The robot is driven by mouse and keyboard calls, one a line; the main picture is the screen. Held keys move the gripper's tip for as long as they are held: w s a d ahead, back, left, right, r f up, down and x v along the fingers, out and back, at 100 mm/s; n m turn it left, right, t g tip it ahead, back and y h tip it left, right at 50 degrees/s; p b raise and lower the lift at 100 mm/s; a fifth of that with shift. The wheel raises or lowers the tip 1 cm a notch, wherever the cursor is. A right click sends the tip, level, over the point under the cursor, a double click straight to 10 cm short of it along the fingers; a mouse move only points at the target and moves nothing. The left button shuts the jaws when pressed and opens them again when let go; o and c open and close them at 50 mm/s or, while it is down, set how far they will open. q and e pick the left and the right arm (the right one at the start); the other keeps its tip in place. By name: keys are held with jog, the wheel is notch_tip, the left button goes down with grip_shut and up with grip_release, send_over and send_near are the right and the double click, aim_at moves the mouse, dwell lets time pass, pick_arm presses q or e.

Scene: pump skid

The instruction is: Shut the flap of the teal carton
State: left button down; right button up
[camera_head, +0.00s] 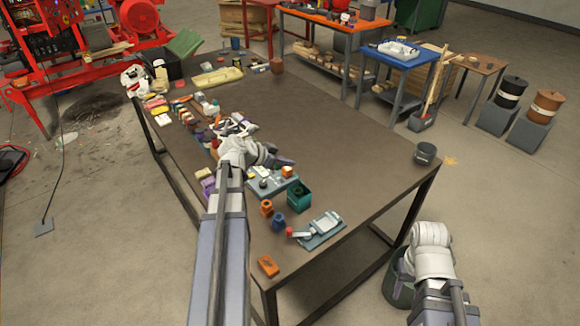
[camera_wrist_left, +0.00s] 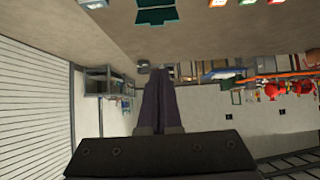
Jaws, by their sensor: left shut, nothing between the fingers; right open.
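The teal carton (camera_head: 299,197) stands near the right edge of the workbench, with a dark opening at its top. A teal shape that looks like the carton shows at the top edge of the left wrist view (camera_wrist_left: 158,14), partly cut off; I cannot make out the flap's exact angle. My left gripper (camera_head: 287,161) is above the bench, just behind the carton and apart from it. Its fingers are together and empty in the left wrist view (camera_wrist_left: 160,75). My right arm's wrist shows at the lower right, off the bench; its fingers are not visible.
Near the carton are a blue-grey tray (camera_head: 272,182), a small blue container (camera_head: 279,221), orange pieces (camera_head: 268,266) and a grey plate with a fixture (camera_head: 320,230). A dark cup (camera_head: 425,154) stands at the bench's right corner. The bench's middle right is clear.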

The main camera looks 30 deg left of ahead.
pick_arm(q)
jog(key=b+x, duration=0.5)
jog(key=x, duration=0.4)
jog(key=shift+f+b, duration=0.25)
jog(key=shift+b, duration=0.05)
jog(key=shift+s+a+f+b, duration=0.25)
jog(key=shift+s+f+b, duration=0.2)
jog(key=shift+s, duration=0.15)
jog(key=shift+s+a+f+b, duration=0.2)
jog(key=shift+s+f+b, duration=0.25)
jog(key=shift+s, duration=0.15)
jog(key=shift+s+a, duration=0.1)
jog(key=shift+s, duration=0.1)
jog(key=shift+s+a+f+t+h+b, duration=0.4)
jog(key=shift+s+f+t+b, duration=0.65)
jog(key=shift+b, duration=1.9)
jog(key=shift+s+a+f+t+h+b, duration=0.4)
jog(key=shift+f+t+b, duration=0.65)
jog(key=shift+b, duration=1.85)
jog(key=shift+s+a+f+t+h+b, duration=0.2)
jog(key=shift+s+f+t+h+b, duration=0.4)
jog(key=shift+f+b, duration=1.65)
jog(key=shift+s+r+b, duration=0.35)
jog(key=shift+r+b, duration=0.2)
jog(key=shift+b, duration=0.3)
jog(key=shift+d+f, duration=0.1)
